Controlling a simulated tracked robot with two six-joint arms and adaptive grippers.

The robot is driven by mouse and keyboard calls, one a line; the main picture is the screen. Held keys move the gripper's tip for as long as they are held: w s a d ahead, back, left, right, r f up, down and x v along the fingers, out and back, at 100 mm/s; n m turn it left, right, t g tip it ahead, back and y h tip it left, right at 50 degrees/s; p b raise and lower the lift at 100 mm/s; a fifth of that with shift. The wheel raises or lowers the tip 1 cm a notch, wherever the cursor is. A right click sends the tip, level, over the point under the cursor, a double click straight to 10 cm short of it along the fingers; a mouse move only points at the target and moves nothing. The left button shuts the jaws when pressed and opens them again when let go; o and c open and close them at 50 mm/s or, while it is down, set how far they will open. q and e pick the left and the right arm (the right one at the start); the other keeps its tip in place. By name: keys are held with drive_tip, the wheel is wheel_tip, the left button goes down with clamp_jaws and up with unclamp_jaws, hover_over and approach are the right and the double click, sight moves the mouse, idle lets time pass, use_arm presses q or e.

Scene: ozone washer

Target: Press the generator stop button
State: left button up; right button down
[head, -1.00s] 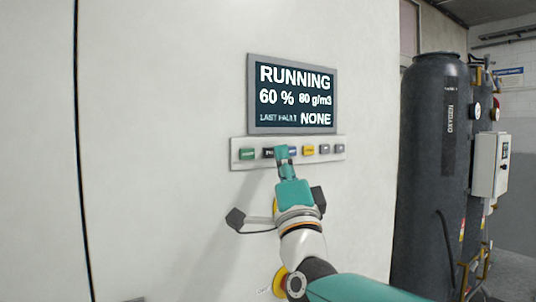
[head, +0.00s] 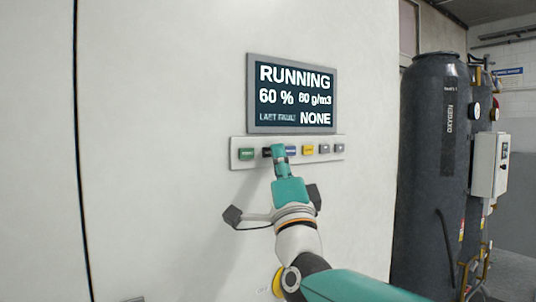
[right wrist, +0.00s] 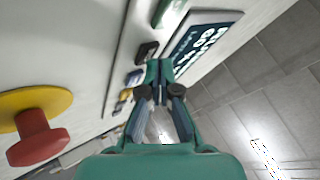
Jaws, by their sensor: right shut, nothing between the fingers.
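The generator's button strip (head: 237,160) runs under the display (head: 251,95), which reads RUNNING, 60 %, 80 g/m3, LAST FAULT NONE. From the left it has a green button (head: 246,154), a black button (head: 267,152), a blue button (head: 292,151), a yellow one and two grey ones. My right gripper (head: 279,151) is shut and empty, its tips between the black and blue buttons and partly covering both. In the right wrist view the fingertips (right wrist: 160,70) are beside the black button (right wrist: 147,51); contact cannot be told. The label is unreadable. My left gripper is out of view.
A red mushroom button (right wrist: 38,140) on a yellow disc (right wrist: 38,101) sits on the panel below the strip. A dark oxygen tank (head: 430,160) and a white box (head: 488,165) stand at the right. The cabinet face left of the strip is clear.

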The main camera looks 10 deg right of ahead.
drive_tip(key=shift+w+a, duration=0.15)
drive_tip(key=shift+w, duration=0.15)
idle(0.7)
drive_tip(key=shift+s+d+b, duration=0.3)
drive_tip(key=shift+s+b, duration=0.45)
drive_tip(key=shift+b, duration=0.1)
drive_tip(key=s+b, duration=0.1)
drive_tip(key=s+d+b, duration=0.1)
drive_tip(key=s, duration=0.1)
drive_tip(key=s+b, duration=0.1)
drive_tip(key=shift+s+d, duration=0.35)
